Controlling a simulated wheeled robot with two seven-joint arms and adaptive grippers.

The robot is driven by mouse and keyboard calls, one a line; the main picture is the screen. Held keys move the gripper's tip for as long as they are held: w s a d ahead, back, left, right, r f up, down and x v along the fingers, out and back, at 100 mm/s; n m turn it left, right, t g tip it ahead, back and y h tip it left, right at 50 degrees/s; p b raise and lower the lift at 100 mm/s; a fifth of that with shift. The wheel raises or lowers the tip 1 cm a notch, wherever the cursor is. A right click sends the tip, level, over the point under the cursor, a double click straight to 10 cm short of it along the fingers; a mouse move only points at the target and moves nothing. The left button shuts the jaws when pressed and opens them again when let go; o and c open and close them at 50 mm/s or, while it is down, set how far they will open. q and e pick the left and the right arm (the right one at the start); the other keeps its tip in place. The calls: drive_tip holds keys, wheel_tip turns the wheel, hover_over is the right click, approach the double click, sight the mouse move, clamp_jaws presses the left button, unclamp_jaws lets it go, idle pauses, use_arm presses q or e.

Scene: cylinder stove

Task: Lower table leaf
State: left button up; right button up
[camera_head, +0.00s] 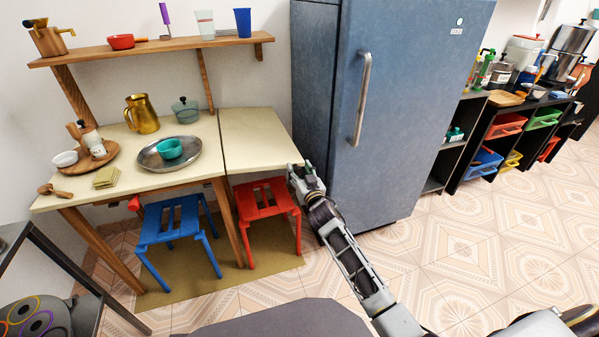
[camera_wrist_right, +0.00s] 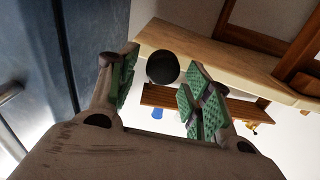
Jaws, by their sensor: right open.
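The table leaf (camera_head: 262,141) is the cream right-hand section of the wall table, beyond a dark seam. It is raised and level with the main tabletop (camera_head: 85,185). My right gripper (camera_head: 300,172) is at the leaf's front right corner; whether it touches cannot be told. In the right wrist view the gripper (camera_wrist_right: 160,92) is open, with green-padded fingers apart. A dark round knob-like thing (camera_wrist_right: 162,68) shows between and beyond them, by the wooden leaf edge (camera_wrist_right: 215,62). The leaf's underside support is mostly hidden in the head view. My left gripper is not in view.
A blue fridge (camera_head: 400,110) stands close right of the leaf. A red stool (camera_head: 265,205) is under the leaf, and a blue stool (camera_head: 175,230) beside it. The leaf top is bare; a tray (camera_head: 150,160) and pitcher (camera_head: 142,113) stand on the main tabletop.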

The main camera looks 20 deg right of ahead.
clamp_jaws()
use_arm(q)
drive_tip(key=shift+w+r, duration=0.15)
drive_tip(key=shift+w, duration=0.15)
use_arm(e)
drive_tip(key=shift+f, duration=0.15)
